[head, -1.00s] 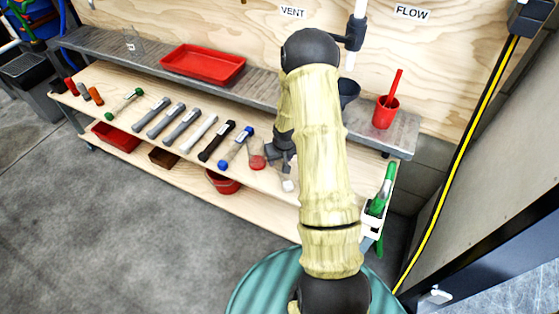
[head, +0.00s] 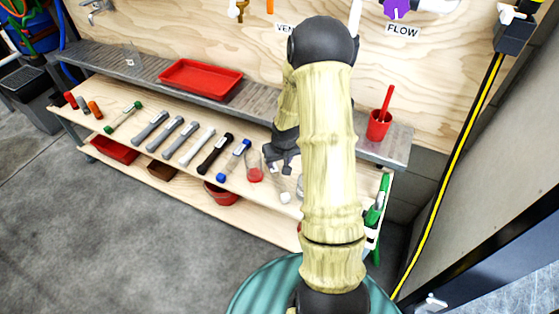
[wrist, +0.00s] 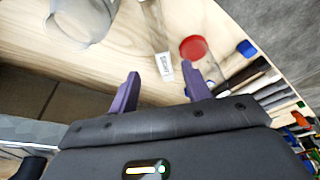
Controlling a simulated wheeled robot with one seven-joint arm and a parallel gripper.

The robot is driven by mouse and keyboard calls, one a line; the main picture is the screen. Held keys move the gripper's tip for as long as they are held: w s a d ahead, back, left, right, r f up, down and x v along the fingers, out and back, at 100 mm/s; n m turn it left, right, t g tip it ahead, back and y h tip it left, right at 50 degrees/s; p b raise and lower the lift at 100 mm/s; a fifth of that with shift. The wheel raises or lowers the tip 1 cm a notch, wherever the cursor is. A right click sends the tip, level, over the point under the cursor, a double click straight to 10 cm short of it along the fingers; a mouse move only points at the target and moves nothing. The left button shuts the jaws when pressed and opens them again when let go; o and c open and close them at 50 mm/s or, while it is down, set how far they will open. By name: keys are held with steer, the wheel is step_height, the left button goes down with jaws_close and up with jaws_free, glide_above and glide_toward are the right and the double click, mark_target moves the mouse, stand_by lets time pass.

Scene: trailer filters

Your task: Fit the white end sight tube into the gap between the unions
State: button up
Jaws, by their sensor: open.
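The white end sight tube lies on the wooden bench shelf; its white end (head: 285,198) shows just below my gripper (head: 280,163) in the head view, and the rest is partly covered by the gripper and arm. In the wrist view its white label (wrist: 164,66) shows between the tips of my gripper (wrist: 160,72). The fingers are open and apart, with nothing clearly held; I cannot tell how high they are above the tube. The unions on the wall are hidden behind my arm; only a piece of white pipe (head: 355,16) shows above it.
A blue-ended tube (head: 234,160) and several other tubes and tools lie further left. A large clear jar (wrist: 85,18) is close by. A red tray (head: 200,76) and red cup (head: 379,125) stand on the metal ledge.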

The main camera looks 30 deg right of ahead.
steer(key=shift+a+r, duration=0.1)
steer(key=s+a+r+n, duration=0.1)
steer(key=s+a+r, duration=1.2)
steer(key=s+r, duration=0.3)
steer(key=shift+s+a+r+g, duration=0.25)
steer(key=shift+s+a+g, duration=0.1)
steer(key=shift+s, duration=0.2)
steer(key=shift+c, duration=0.2)
